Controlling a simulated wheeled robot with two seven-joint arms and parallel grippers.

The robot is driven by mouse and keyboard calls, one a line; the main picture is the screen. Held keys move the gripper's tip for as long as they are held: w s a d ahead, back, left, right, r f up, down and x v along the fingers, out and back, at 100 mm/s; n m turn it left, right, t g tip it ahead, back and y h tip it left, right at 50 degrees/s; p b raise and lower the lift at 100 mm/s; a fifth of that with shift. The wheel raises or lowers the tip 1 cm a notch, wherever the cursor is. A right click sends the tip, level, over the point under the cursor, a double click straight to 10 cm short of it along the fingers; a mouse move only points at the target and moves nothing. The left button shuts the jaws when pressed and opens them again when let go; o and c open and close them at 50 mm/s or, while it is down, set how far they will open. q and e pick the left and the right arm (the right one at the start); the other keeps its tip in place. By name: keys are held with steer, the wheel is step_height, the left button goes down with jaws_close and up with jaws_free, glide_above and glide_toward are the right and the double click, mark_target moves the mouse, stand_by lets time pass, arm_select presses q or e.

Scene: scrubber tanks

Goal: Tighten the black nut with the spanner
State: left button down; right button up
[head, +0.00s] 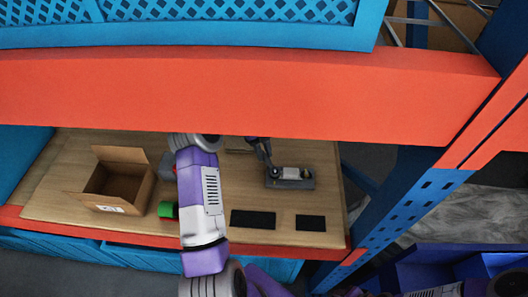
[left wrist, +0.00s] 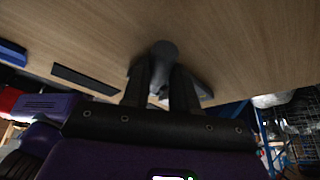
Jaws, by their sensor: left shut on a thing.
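My left gripper (head: 266,158) is over the wooden shelf board, beside a small grey fixture (head: 296,183) with a pale top. In the left wrist view its two dark fingers (left wrist: 160,92) are shut on a grey, rounded-ended piece (left wrist: 163,52), which looks like the spanner. I cannot make out the black nut. My right gripper is not in view.
An open cardboard box (head: 118,182) stands at the left of the board. A green cylinder (head: 166,210) lies near my left arm. Two flat black plates (head: 253,219) (head: 310,223) lie along the front. An orange beam (head: 250,95) crosses above, and a blue post (head: 405,200) stands at the right.

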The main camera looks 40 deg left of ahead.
arm_select(q)
steer(key=shift+r, duration=0.15)
steer(key=shift+r+p, duration=0.5)
steer(key=shift+r, duration=0.2)
steer(key=shift+r+p, duration=0.5)
steer(key=shift+r, duration=0.3)
steer(key=c, duration=1.6)
jaws_free()
jaws_close()
